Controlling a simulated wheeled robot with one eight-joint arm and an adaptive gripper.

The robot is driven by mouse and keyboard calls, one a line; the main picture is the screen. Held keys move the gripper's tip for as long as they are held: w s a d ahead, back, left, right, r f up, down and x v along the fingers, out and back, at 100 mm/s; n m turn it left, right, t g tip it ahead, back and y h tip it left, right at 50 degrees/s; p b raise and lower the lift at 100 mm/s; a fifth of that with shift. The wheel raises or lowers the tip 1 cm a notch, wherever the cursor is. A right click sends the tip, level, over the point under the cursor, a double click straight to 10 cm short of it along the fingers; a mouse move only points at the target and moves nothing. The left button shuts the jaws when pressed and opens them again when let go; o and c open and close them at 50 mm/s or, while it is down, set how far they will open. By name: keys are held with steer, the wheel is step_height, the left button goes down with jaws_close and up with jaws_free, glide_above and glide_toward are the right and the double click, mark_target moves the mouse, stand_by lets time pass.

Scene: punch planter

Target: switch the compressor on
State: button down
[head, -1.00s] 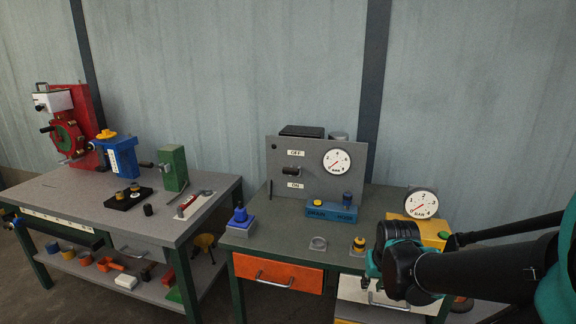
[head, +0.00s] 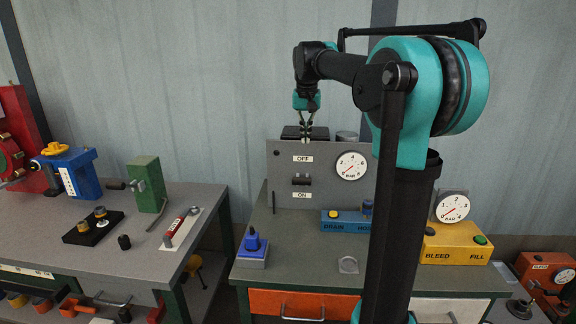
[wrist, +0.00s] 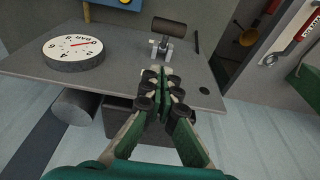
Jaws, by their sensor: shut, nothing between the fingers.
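The compressor panel (head: 282,196) is an upright grey plate at the back of the green bench. It bears an OFF label (head: 303,158) above and an ON label (head: 302,195) below. A dark lever handle (head: 301,180) sits between the labels, lying crosswise. In the wrist view the handle (wrist: 175,27) shows as a dark cylinder on a light bracket. A white dial gauge (head: 351,166) is on the panel's right. My gripper (head: 307,136) is shut and empty, pointing down near the panel's top edge, above the handle and apart from it. In the wrist view, my fingers (wrist: 165,95) hide part of the panel.
A blue DRAIN box (head: 345,226) stands low before the panel. A yellow BLEED/FILL box (head: 455,251) with a gauge is at the right. A dark block (head: 297,132) is behind the panel. My arm hides part of the bench. The left bench holds other fixtures.

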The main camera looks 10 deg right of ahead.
steer(key=shift+w+a+r, duration=0.4)
steer(key=shift+w, duration=0.05)
steer(key=shift+f, duration=0.1)
glide_above(302, 180)
steer(key=w, duration=0.4)
steer(key=f, duration=0.9)
steer(key=shift+d+f, duration=0.2)
steer(key=shift+d, duration=0.15)
steer(key=f, duration=0.1)
steer(key=s+f, duration=0.1)
steer(key=shift+s+a+f, duration=0.15)
steer(key=shift+s+f, duration=0.15)
steer(key=shift+f, duration=0.1)
steer(key=shift+s+f, duration=0.25)
steer(key=shift+f, duration=0.15)
steer(key=shift+s, duration=0.1)
steer(key=shift+s+a+f+t, duration=0.1)
steer(key=shift+s+f+t, duration=0.05)
steer(key=shift+t, duration=0.25)
